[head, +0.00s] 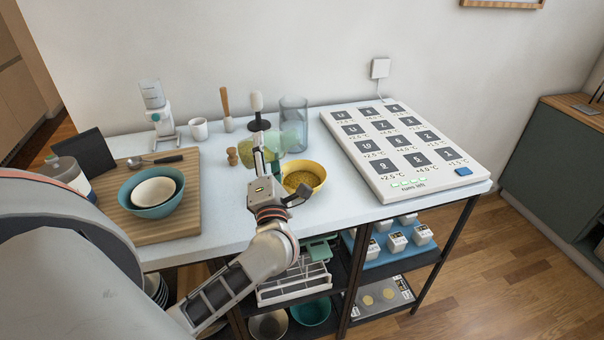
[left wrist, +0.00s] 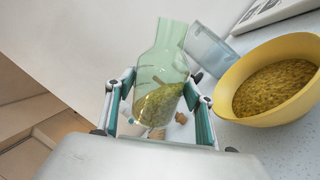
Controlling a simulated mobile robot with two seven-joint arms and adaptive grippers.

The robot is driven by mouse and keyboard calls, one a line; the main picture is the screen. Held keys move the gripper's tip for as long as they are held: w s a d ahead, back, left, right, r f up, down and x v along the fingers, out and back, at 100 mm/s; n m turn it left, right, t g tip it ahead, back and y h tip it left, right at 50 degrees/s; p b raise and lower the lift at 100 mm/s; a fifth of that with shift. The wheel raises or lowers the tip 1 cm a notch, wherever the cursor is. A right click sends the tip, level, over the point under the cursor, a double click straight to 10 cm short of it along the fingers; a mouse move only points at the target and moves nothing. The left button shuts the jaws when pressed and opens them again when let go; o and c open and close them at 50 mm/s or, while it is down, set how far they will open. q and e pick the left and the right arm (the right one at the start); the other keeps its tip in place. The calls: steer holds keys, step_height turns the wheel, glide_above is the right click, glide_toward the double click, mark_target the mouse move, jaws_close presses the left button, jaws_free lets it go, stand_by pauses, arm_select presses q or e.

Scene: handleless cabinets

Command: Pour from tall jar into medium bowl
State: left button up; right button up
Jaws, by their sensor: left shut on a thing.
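A see-through green jar (left wrist: 160,85) with a narrower neck holds some yellow-green grainy stuff in its lower part. My left gripper (left wrist: 158,105) is shut on the jar, one finger on each side. In the head view the jar (head: 291,137) shows just behind the gripper (head: 264,158), above the table and close to the yellow bowl. I cannot tell its exact tilt. The yellow bowl (head: 318,170) stands on the table just right of the gripper and holds similar grainy stuff. It also shows in the left wrist view (left wrist: 246,66). My right gripper is not in view.
A clear glass cylinder (head: 294,108) stands behind the jar. A white panel with dark squares (head: 372,165) lies right of the bowl. Left, a wooden board (head: 180,222) carries a teal bowl (head: 139,206) with a cream bowl (head: 153,191) inside. Small items stand along the back.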

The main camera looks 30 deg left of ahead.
arm_select(q)
steer(key=shift+m+t+h, duration=0.3)
steer(key=shift+m, duration=0.3)
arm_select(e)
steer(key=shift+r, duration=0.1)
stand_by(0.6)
arm_select(q)
steer(key=shift+p, duration=0.35)
steer(key=shift+m+p, duration=0.45)
steer(key=shift+m, duration=0.15)
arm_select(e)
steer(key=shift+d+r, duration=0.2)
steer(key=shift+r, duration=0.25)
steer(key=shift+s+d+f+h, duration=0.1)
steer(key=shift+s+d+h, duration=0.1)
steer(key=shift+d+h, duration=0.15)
arm_select(q)
steer(key=shift+f+m+t+p, duration=0.1)
steer(key=shift+m+t+p, duration=0.2)
steer(key=shift+m+p, duration=0.25)
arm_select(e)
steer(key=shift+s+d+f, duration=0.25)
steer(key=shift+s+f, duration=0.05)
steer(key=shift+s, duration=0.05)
arm_select(q)
steer(key=shift+m, duration=0.25)
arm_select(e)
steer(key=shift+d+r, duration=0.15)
